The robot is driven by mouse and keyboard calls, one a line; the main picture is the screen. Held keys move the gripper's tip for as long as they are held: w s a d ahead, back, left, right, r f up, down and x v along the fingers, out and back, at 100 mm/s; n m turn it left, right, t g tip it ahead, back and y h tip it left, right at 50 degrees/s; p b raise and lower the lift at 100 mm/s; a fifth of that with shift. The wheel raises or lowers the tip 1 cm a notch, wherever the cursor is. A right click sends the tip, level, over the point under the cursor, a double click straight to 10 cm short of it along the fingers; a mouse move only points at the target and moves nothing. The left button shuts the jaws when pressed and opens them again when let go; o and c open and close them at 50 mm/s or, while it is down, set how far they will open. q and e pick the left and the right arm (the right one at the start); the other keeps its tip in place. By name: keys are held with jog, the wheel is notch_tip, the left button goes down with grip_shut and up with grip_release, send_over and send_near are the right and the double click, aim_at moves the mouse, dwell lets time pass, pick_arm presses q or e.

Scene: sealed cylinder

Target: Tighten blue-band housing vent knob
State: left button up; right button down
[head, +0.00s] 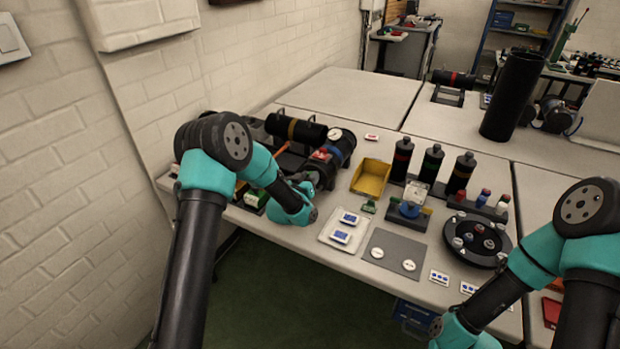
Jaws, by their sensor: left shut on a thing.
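The blue-band housing (337,146) is a dark cylinder lying on the table at the left. A round white gauge and a red tag (321,155) sit on top of it. My left gripper (304,181) is at the near end of this housing, and my teal wrist covers part of the view. It is shut on the vent knob there, which is mostly hidden by the gripper. My right arm comes in at the lower right, and its gripper is out of the frame.
A yellow-band cylinder (296,129) lies behind. A yellow bin (370,178), several dark bottles (432,163), a white tray (330,236), a grey mat (394,248) and a round black holder (477,240) stand to the right. The back tabletop (350,97) is clear.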

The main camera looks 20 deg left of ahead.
pick_arm(q)
jog(key=shift+m, duration=0.4)
jog(key=o, duration=0.9)
jog(key=v, duration=1.7)
jog(key=shift+s, duration=0.25)
